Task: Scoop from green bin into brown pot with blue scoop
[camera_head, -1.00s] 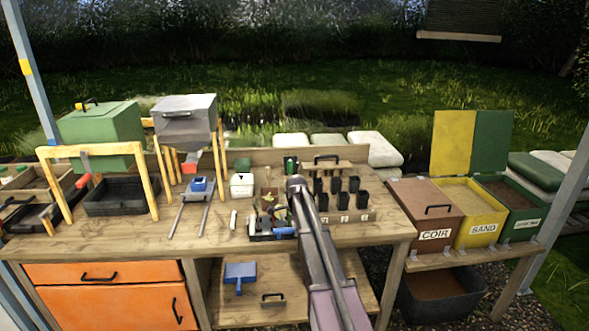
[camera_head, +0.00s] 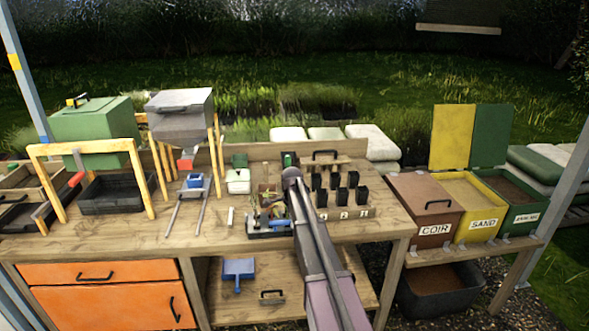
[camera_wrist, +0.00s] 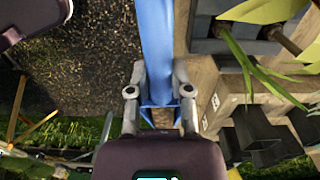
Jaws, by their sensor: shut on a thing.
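The green bin (camera_head: 528,222) stands at the far right in the head view, its lid up and dark brown material inside. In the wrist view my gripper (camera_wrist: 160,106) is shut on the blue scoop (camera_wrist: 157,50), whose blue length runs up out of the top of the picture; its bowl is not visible. A small brown pot-like thing (camera_head: 265,190) sits mid-bench left of my arm, too small to tell for sure.
A brown COIR bin (camera_head: 432,230) with its lid down and an open yellow SAND bin (camera_head: 480,227) stand left of the green bin. Several black pots (camera_head: 361,195) stand on the bench right of my arm. A blue dustpan (camera_head: 238,268) lies on the lower shelf.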

